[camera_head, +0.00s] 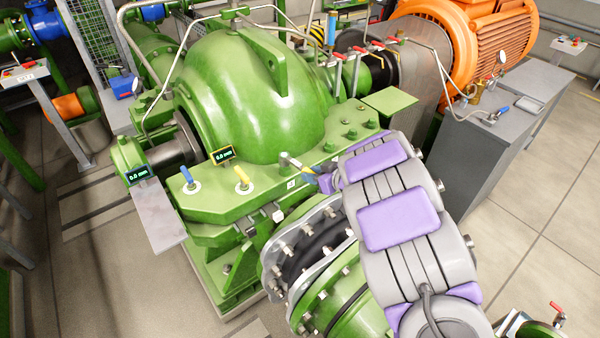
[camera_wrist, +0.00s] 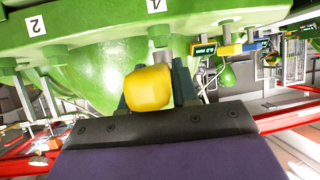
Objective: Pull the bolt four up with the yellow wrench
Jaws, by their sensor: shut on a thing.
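The yellow wrench (camera_wrist: 148,88) shows its yellow end close up between my gripper's jaws (camera_wrist: 158,90) in the wrist view. In the head view a slim tool with a yellow part (camera_head: 298,166) runs from my gripper (camera_head: 324,182) towards the flange of the green split case. My gripper is shut on the wrench; my arm hides much of it.
The green pump casing (camera_head: 245,105) fills the middle. A yellow-handled tool (camera_head: 242,176) and a blue-handled tool (camera_head: 188,177) stand on its flange. The yellow-framed display (camera_head: 222,155) and blue-framed display (camera_head: 138,174) read 0.0 mm. A grey bench (camera_head: 470,135) stands at right.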

